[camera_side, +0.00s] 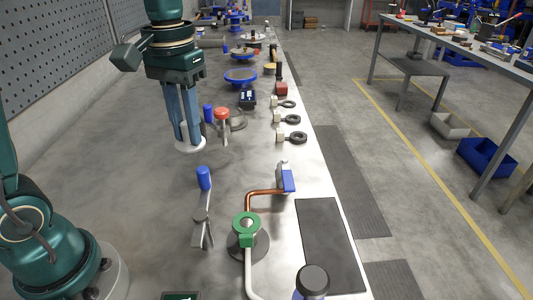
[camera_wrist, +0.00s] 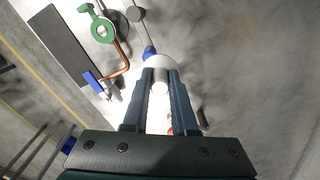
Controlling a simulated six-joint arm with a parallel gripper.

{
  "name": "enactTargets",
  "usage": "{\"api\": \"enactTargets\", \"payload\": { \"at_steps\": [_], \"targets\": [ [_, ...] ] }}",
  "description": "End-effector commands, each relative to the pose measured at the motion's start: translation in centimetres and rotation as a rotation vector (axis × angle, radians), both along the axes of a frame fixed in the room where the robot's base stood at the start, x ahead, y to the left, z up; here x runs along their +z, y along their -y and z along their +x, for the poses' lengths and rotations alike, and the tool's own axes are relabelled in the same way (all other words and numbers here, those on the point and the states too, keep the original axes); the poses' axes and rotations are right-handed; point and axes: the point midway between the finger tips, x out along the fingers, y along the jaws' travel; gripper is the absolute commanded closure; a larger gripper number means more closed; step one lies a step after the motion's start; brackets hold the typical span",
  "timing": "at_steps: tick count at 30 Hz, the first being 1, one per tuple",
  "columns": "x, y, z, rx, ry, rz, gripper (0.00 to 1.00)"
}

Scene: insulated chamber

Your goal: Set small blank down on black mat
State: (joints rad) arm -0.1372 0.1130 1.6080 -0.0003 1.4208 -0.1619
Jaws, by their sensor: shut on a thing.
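My gripper (camera_side: 184,136) points down over the left side of the bench, its blue-grey fingers shut on a small pale blank. In the side view the blank (camera_side: 190,146) shows as a white disc at the fingertips. In the wrist view a short silver cylinder lies between the fingers (camera_wrist: 160,78), and the blank's pale disc (camera_wrist: 160,62) shows beyond it. The fingers hide part of it. The black mat (camera_side: 330,245) is a dark rectangle lying flat at the near right of the bench, apart from the blank. It also shows at upper left in the wrist view (camera_wrist: 62,45).
A green valve (camera_side: 247,226) with a copper pipe (camera_side: 265,193) and a blue-faced block (camera_side: 286,178) stands between my gripper and the mat. A blue-handled tool (camera_side: 203,205) stands nearer. A red-topped item (camera_side: 222,115) is just right of my gripper. The mat's top looks clear.

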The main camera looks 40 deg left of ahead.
Motion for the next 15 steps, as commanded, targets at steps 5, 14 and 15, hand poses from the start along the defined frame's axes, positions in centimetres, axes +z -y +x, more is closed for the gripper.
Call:
{"api": "enactTargets", "payload": {
  "at_steps": [5,14,15],
  "targets": [
    [-0.37,-0.49,0.19,-0.202,-0.001,0.0,1.0],
    [-0.46,-0.6,0.24,-0.266,0.0,0.0,1.0],
    [-0.4,-0.51,0.22,-0.235,0.001,0.0,1.0]
  ]
}}
